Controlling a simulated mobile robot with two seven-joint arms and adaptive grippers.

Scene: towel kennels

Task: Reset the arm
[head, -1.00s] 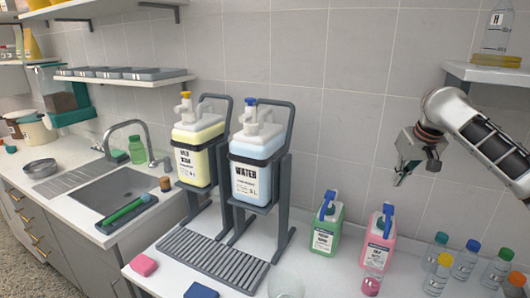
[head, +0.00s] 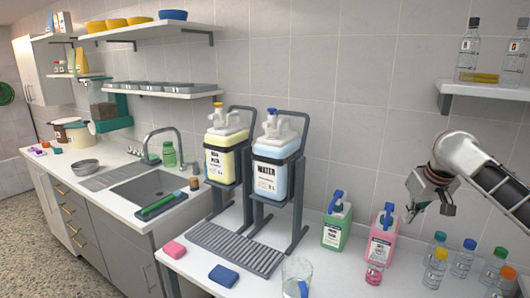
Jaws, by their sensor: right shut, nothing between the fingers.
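My right gripper (head: 428,210) is at the right of the head view, above the counter near the small capped bottles. It is shut and empty, and it touches nothing that I can see. Its arm comes in from the right edge. My left gripper is not in the head view.
A pink bottle (head: 382,238) and a green bottle (head: 337,228) with blue tops stand left of the gripper. Several small bottles (head: 462,262) stand below it. A shelf (head: 490,92) is above. Two large jugs (head: 272,172) in stands, a drip grating (head: 236,248) and a sink (head: 155,187) lie left.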

